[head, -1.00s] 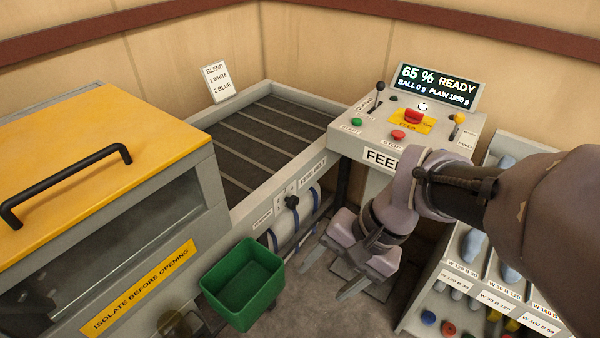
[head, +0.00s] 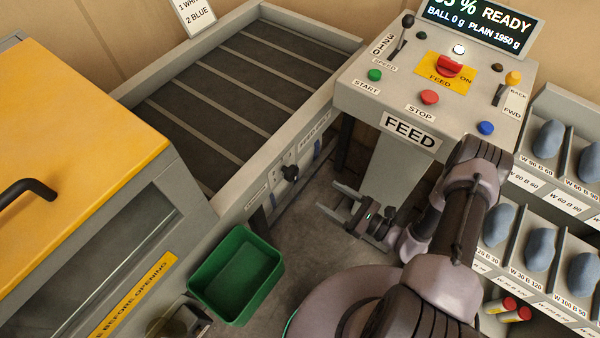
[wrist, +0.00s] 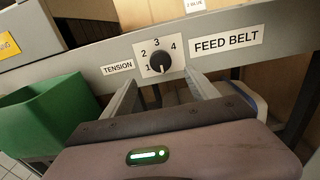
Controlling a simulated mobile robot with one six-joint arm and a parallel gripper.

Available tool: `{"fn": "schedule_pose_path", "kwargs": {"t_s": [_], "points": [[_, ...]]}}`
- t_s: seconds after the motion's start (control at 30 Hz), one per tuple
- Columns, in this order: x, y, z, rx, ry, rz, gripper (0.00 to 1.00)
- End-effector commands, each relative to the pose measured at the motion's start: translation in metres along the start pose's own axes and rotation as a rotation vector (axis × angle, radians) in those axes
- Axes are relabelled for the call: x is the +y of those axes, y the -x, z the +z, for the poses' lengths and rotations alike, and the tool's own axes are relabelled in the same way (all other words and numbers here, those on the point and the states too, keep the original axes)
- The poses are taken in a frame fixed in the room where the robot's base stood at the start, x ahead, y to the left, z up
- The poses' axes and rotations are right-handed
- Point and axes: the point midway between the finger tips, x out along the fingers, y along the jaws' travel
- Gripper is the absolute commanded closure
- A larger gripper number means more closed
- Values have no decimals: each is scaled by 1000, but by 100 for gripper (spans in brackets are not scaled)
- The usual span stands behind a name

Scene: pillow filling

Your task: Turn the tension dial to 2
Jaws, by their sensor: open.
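The tension dial (wrist: 160,64) is a black round knob on a white plate with the numbers 1 to 4, on the side rail of the feed belt. A small light mark shows low on the knob, but I cannot tell surely which number it indicates. The dial also shows in the head view (head: 290,172). My gripper (wrist: 163,86) is open and empty, with one finger on each side below the dial in the wrist view. In the head view my gripper (head: 335,199) points left toward the rail, with a visible gap to the dial.
The FEED console (head: 420,112) with buttons and levers stands behind my arm. A rack of blue-grey pillows (head: 548,140) is at the right.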

Motion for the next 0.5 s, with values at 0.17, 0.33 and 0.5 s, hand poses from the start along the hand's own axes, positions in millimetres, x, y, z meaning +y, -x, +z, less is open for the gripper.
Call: {"fn": "schedule_pose_path", "kwargs": {"t_s": [0.17,0.33,0.5], "points": [[2,-56,-3,0,2,10,32],[2,-98,-2,-1,2,8,32],[2,-116,-1,0,1,5,32]]}}
